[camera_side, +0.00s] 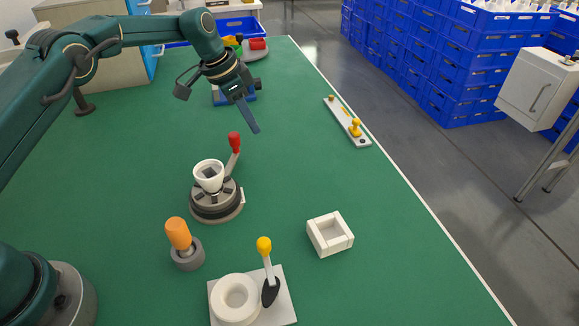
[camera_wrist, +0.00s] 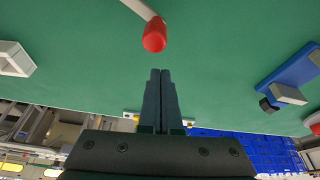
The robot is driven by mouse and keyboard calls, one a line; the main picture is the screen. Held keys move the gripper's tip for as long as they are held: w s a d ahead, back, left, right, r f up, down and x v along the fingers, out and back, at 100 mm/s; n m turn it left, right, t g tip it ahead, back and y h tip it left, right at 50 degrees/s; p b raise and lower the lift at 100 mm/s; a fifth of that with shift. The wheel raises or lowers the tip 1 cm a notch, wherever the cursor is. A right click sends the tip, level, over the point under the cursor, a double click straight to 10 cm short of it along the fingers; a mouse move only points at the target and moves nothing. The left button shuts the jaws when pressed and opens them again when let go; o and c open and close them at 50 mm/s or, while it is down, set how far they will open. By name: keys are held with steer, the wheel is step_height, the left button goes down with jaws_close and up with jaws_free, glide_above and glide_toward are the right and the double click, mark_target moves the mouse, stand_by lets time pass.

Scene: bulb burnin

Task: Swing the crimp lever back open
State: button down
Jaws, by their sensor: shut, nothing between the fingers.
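The crimp lever (camera_side: 234,148) has a red knob and a pale grey arm. It stands up, tilted slightly right, from a round grey base (camera_side: 217,210) that holds a white cup-shaped part (camera_side: 208,174). My gripper (camera_side: 256,130) is above the table, beyond and slightly right of the red knob, with its fingers pointing down. In the wrist view the red knob (camera_wrist: 154,36) is straight ahead of my fingertips (camera_wrist: 160,71), with a gap between. The fingers are together and empty, not touching the lever.
An orange-handled tool (camera_side: 178,235) stands in a grey ring in front. A white plate with a ring and yellow-knobbed lever (camera_side: 265,260) is nearer. A white open box (camera_side: 330,233) is at right. A yellow-knobbed strip (camera_side: 348,122) lies near the table's right edge. Open green table surrounds the lever.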

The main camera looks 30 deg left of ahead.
steer(key=shift+s+a, duration=0.55)
steer(key=shift+s, duration=0.2)
steer(key=shift+s+a, duration=0.5)
steer(key=shift+s, duration=0.25)
steer(key=a+n, duration=0.1)
steer(key=s+a+n, duration=0.1)
steer(key=s+a+n+y, duration=0.1)
steer(key=shift+a+t, duration=0.3)
steer(key=shift+a, duration=0.05)
steer(key=shift+s+a+n, duration=0.55)
steer(key=shift+a+n, duration=0.1)
steer(key=shift+n, duration=0.35)
